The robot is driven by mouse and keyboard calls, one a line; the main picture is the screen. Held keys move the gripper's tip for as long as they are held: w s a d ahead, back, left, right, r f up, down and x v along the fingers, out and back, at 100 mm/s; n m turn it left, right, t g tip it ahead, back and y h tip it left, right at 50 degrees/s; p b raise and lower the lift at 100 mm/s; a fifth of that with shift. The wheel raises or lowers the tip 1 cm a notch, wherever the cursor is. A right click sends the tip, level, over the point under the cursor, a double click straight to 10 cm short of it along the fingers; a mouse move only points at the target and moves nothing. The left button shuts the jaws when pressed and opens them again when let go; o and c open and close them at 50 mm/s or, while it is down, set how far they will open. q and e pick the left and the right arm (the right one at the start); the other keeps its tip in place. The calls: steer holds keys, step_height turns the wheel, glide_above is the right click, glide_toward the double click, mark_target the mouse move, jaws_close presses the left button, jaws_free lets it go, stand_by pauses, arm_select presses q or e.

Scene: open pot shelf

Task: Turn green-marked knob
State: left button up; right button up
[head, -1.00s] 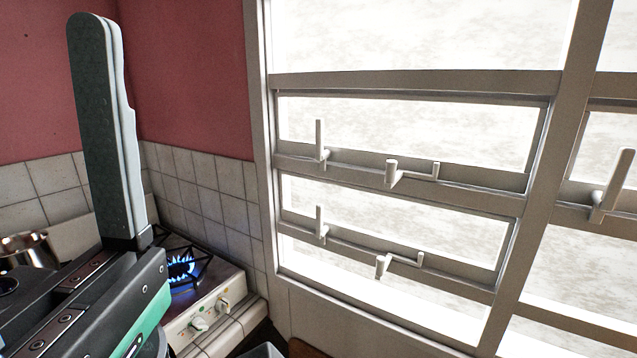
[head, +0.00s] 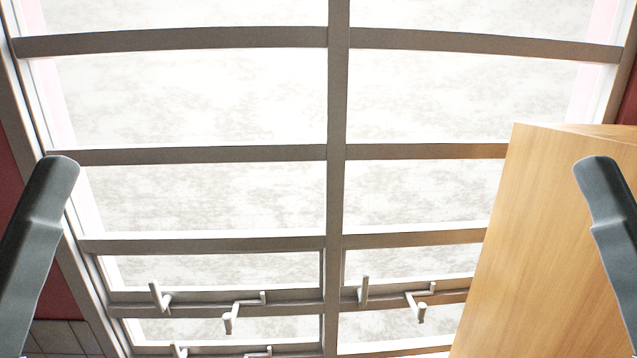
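No stove and no knob show in the current head view, so the green-marked knob is out of sight. My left gripper (head: 55,185) shows as a dark grey upright finger shape at the left edge, in front of the window frame. My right gripper (head: 600,185) shows as a similar dark shape at the right edge, in front of a wooden panel. Only one finger outline shows on each side, so their openings cannot be made out. Nothing is seen held in either.
A large window with a grey frame (head: 337,120) fills the view. Its lower panes carry several handles, such as a left one (head: 158,297) and a crank-like one (head: 418,306). A wooden cabinet (head: 550,230) stands at the right. Red wall shows at the left.

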arm_select(q)
step_height(320, 180, up, 8)
steer(key=p, duration=0.4)
steer(key=shift+p, duration=0.4)
steer(key=shift+f, duration=0.1)
arm_select(e)
step_height(320, 180, up, 8)
steer(key=shift+f, duration=0.15)
